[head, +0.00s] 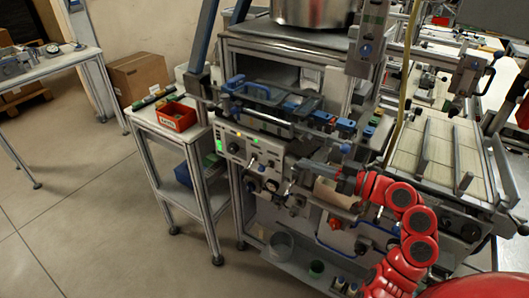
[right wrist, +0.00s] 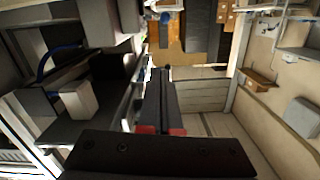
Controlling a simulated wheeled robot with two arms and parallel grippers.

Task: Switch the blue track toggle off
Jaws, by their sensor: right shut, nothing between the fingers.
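The light control panel (head: 249,152) faces me on the front of the machine. It carries lit green indicators, small switches and a round blue part (head: 234,148). Which small part is the blue track toggle, and which way its lever points, is too small to tell. My left gripper is not in view.
A side table (head: 168,122) with a red bin (head: 176,117) stands left of the machine. A blue handle (head: 245,88) and several blue blocks sit above the panel. A clear cup (head: 281,245) stands on the lower shelf.

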